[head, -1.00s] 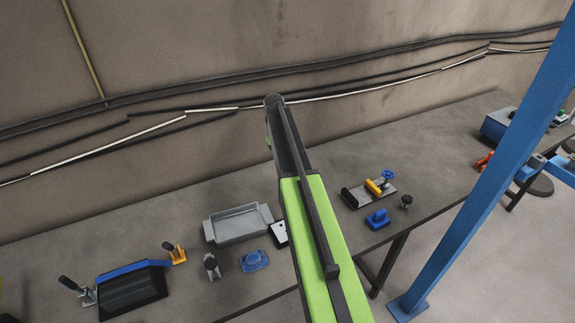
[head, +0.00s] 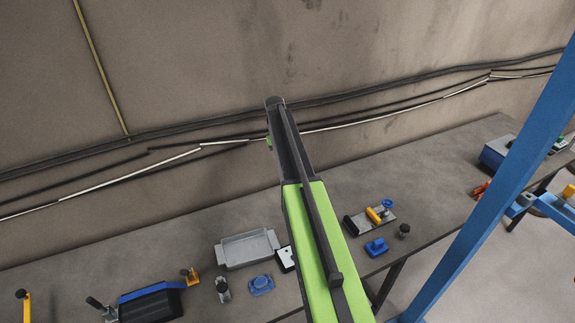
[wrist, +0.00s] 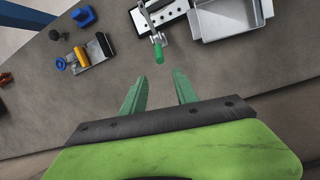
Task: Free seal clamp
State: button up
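A clamp with a green handle (wrist: 159,53) and metal linkage stands on a white plate (wrist: 172,12) with dark holes, at the top middle of the wrist view. It looks like the seal clamp, but I cannot be sure. In the head view the white plate (head: 286,258) shows beside my arm, which hides part of it. My gripper (wrist: 159,90) has two green fingers spread apart, with nothing between them. In the wrist view the handle lies just beyond the fingertips, roughly between them, and does not appear touched. The gripper itself is not visible in the head view.
A grey tray (head: 247,249) stands beside the plate. A fixture with a yellow roller (wrist: 80,54) and a blue block (wrist: 83,16) lie left of the clamp in the wrist view. A blue post (head: 490,180) stands at right. Bare bench lies below the handle in the wrist view.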

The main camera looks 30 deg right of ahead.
jog(key=shift+n+t, duration=0.5)
jog(key=s+a+f+b, duration=0.2)
jog(key=a+f, duration=0.1)
jog(key=s+a+f+b, duration=0.2)
jog(key=a+b, duration=0.1)
jog(key=a, duration=0.1)
jog(key=s+a+f+b, duration=0.2)
jog(key=a+f+b, duration=0.1)
jog(key=a, duration=0.1)
jog(key=shift+s+a+f, duration=0.2)
jog(key=shift+f, duration=0.15)
grip_shut()
jog(key=s+a+f+n+t+b, duration=0.1)
jog(key=s+a+f+b, duration=0.4)
jog(key=s+a, duration=0.2)
jog(key=s+a+f+t+b, duration=0.1)
jog(key=s+a+f+b, duration=0.4)
jog(key=a, duration=0.6)
jog(key=shift+s+f+n+y, duration=0.3)
jog(key=shift+s+f+n, duration=0.15)
jog(key=shift+s, duration=0.5)
